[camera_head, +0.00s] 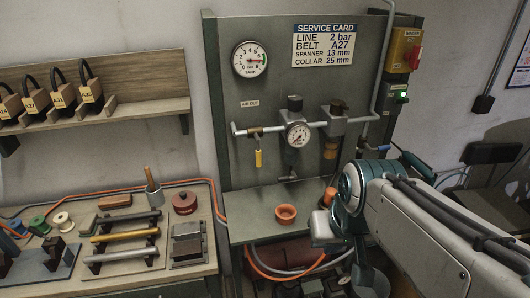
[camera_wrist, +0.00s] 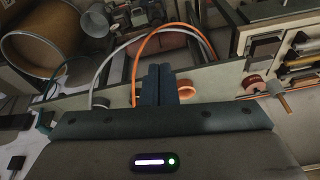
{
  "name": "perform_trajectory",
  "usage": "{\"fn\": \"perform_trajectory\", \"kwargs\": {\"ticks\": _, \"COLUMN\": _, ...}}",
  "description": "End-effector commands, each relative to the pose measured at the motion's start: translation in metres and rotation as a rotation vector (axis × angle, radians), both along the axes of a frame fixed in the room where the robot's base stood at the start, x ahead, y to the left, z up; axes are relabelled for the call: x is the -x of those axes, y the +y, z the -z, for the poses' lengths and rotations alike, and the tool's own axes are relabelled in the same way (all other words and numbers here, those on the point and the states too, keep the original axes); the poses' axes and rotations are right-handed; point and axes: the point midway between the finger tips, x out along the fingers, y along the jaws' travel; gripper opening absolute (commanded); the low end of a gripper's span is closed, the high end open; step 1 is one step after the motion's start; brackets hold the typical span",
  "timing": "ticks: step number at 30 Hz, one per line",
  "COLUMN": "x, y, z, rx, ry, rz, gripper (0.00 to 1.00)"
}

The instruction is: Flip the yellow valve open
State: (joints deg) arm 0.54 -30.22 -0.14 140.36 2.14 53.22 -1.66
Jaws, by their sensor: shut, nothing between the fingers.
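The yellow valve handle (camera_head: 258,158) hangs straight down from a brass fitting (camera_head: 255,133) at the left end of the horizontal pipe on the green panel. It does not show clearly in the wrist view. In the wrist view my gripper (camera_wrist: 160,70) is shut, its two dark fingers together with nothing between them. In the head view my arm is at the lower right, and its fingers are hidden. The arm's end is in front of the panel, to the right of and below the valve, well apart from it.
A gauge and regulator (camera_head: 298,134) sit on the pipe right of the valve. A red and yellow switch box (camera_head: 405,50) is at upper right. A workbench with tools (camera_head: 121,240) stands left.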

Motion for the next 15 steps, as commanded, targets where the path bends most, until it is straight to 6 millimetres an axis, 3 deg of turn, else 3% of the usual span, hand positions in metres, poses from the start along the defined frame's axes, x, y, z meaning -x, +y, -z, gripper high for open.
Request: {"fn": "perform_trajectory", "kwargs": {"ticks": 15, "x": -0.131, "y": 0.012, "z": -0.072, "rx": -0.28, "ry": -0.061, "rz": -0.047, "gripper": 0.0}}
